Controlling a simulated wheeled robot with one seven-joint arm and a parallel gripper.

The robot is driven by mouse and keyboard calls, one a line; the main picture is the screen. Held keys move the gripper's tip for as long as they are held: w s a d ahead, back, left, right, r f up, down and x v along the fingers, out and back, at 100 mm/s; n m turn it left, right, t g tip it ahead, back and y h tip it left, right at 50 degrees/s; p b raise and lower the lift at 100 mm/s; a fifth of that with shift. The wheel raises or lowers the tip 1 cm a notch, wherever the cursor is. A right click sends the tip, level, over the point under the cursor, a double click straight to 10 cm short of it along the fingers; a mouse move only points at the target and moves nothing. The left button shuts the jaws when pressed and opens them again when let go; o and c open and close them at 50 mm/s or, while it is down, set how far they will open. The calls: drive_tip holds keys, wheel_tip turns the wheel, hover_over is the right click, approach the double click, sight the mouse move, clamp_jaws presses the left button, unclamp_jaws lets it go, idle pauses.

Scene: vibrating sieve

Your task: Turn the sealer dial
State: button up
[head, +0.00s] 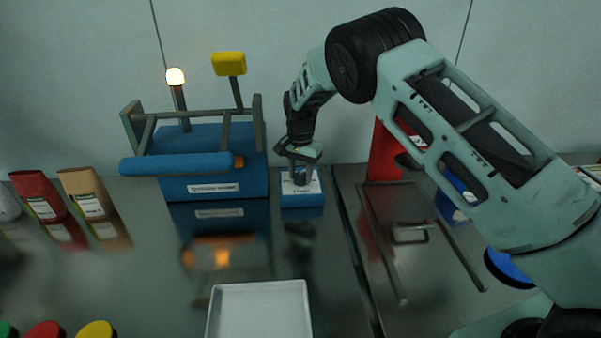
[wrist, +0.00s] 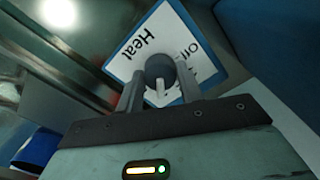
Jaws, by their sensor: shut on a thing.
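The sealer dial (wrist: 160,70) is a dark round knob with a pale pointer. It stands on a white label plate (wrist: 140,52) marked "Heat" and "Off", on a small blue base. In the wrist view the pointer runs towards the gripper's palm. My gripper (wrist: 160,88) has one finger on each side of the dial and is shut on it. In the head view my gripper (head: 301,172) reaches down to the small blue box (head: 302,200), and its wrist hides most of the dial.
A blue machine (head: 212,185) with a frame, a lit lamp (head: 175,76) and a yellow paddle (head: 229,64) stands just left. A white tray (head: 260,310) lies in front. Red and tan bags (head: 86,193) stand at far left. A red object (head: 384,155) is behind my arm.

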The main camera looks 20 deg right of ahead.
sight(300, 175)
drive_tip(key=shift+w+r, duration=0.1)
drive_tip(key=o, duration=1)
wheel_tip(300, 175, up, 17)
drive_tip(key=shift+r+b, duration=0.2)
drive_tip(key=shift+b, duration=0.95)
